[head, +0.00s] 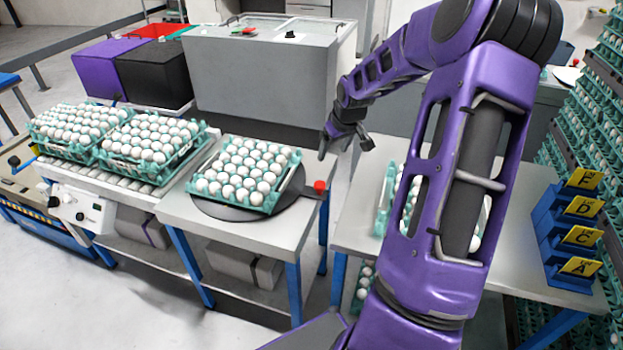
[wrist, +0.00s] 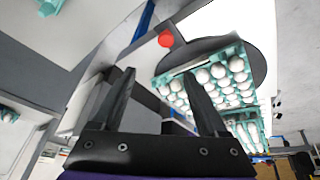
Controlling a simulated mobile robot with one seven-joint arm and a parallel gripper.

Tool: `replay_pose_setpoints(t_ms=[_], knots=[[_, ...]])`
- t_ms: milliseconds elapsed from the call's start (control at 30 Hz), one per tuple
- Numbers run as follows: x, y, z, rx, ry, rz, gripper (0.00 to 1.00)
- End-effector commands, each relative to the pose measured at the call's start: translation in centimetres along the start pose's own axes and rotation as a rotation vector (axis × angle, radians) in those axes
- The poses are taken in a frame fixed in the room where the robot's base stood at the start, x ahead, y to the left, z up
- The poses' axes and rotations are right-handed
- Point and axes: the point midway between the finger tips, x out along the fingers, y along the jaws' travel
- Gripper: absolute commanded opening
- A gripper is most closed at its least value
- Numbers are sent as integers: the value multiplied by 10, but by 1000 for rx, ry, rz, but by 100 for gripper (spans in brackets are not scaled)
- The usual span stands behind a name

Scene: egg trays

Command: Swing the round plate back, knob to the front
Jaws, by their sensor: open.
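The round plate (head: 232,212) is dark grey and lies flat on a table in the head view. A green egg tray (head: 231,204) full of white eggs sits on it, turned at an angle to the table. The red knob (head: 320,186) stands on a short arm at the plate's right side, by the table's right edge. My gripper (head: 345,150) is above and beyond the knob, open and empty. In the wrist view the knob (wrist: 166,39) shows beyond the fingertips (wrist: 158,75), apart from them, with the plate (wrist: 262,62) to its right.
A roller conveyor (head: 115,172) with two full egg trays stands to the left. A grey machine (head: 262,75) stands behind. The right table (head: 510,235) holds another egg tray, partly hidden by my arm, and blue lettered holders (head: 565,235). A gap separates the two tables.

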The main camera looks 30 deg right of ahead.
Motion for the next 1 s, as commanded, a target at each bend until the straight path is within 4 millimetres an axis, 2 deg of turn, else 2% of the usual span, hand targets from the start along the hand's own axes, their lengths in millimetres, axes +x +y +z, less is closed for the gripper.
replay_pose_setpoints(t_ms=[100, 233, 367, 800, 1000], knots=[[-1, 0, 10, 57, -15, -34, 76], [2, -2, 12, 73, -21, -47, 76], [17, -3, 13, 73, -21, -48, 76], [112, -7, 15, 71, -21, -47, 76], [149, -9, 15, 69, -20, -46, 76]])
